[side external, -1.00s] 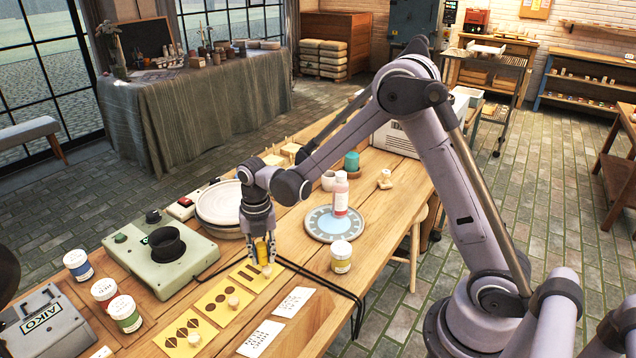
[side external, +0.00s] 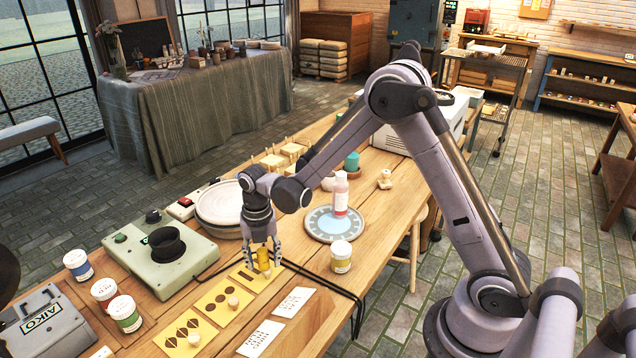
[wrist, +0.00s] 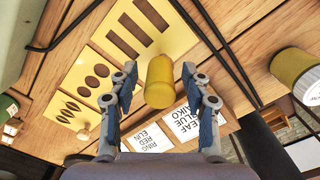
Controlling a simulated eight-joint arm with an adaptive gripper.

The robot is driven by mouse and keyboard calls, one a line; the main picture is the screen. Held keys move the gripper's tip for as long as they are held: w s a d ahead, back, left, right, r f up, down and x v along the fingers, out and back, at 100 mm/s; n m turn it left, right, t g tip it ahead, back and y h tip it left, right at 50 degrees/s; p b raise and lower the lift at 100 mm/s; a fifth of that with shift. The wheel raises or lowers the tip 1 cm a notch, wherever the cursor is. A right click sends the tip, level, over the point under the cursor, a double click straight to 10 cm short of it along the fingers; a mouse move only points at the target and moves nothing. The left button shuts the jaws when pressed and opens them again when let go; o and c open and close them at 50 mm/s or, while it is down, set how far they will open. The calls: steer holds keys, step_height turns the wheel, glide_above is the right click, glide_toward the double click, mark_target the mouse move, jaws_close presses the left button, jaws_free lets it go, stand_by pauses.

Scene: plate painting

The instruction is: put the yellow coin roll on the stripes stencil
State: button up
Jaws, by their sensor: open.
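The yellow coin roll (side external: 261,258) stands at the stripes stencil (side external: 254,286), a yellow card with dark bars. In the wrist view the roll (wrist: 159,84) overlaps the part of the stencil (wrist: 178,36) beside the bars. Its base is partly hidden, so I cannot tell exactly how much rests on the card. My gripper (side external: 264,258) is open around the roll, pointing down. In the wrist view its fingers (wrist: 160,85) are on either side of the roll, with gaps showing.
The ovals stencil (side external: 215,311) and diamonds stencil (side external: 178,328) lie to the left, with white word cards (side external: 292,302) in front. A yellow-labelled jar (side external: 341,257) stands to the right. A black cable (side external: 335,285) runs nearby.

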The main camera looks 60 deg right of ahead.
mark_target(263, 250)
step_height(263, 250, up, 12)
steer(key=shift+r, duration=0.1)
steer(key=s+r+m+t, duration=0.2)
steer(key=s+m, duration=0.6)
steer(key=m, duration=0.5)
steer(key=s+d+r+m+t, duration=0.1)
steer(key=s+r+m+t, duration=0.2)
steer(key=s+m, duration=0.6)
steer(key=shift+d+r+m+t, duration=0.3)
steer(key=shift+m+t, duration=0.8)
steer(key=shift+m, duration=1.4)
